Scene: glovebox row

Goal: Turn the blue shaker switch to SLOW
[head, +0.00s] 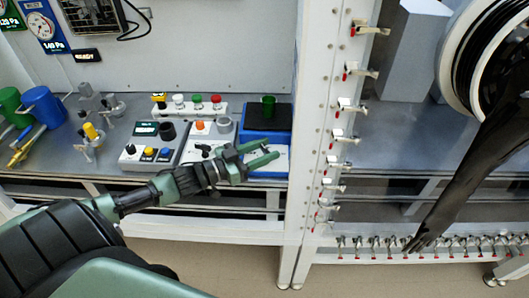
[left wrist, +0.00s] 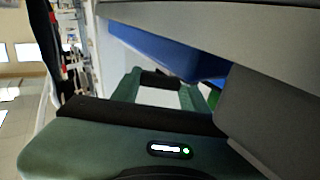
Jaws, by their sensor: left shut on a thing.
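The blue shaker (head: 243,137) stands at the right end of the bench, with a dark top plate (head: 284,117) and a pale front panel. A green cup (head: 268,105) stands on the plate. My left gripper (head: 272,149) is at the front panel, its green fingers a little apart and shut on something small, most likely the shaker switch. The fingers hide the switch, and I cannot read its setting. In the left wrist view the blue shaker body (left wrist: 165,48) is close beyond the fingers, and a dark piece (left wrist: 158,79) shows between them. My right gripper is not in view.
A white perforated post (head: 312,120) stands close on the right. A black glove (head: 470,170) hangs from a round port beyond it.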

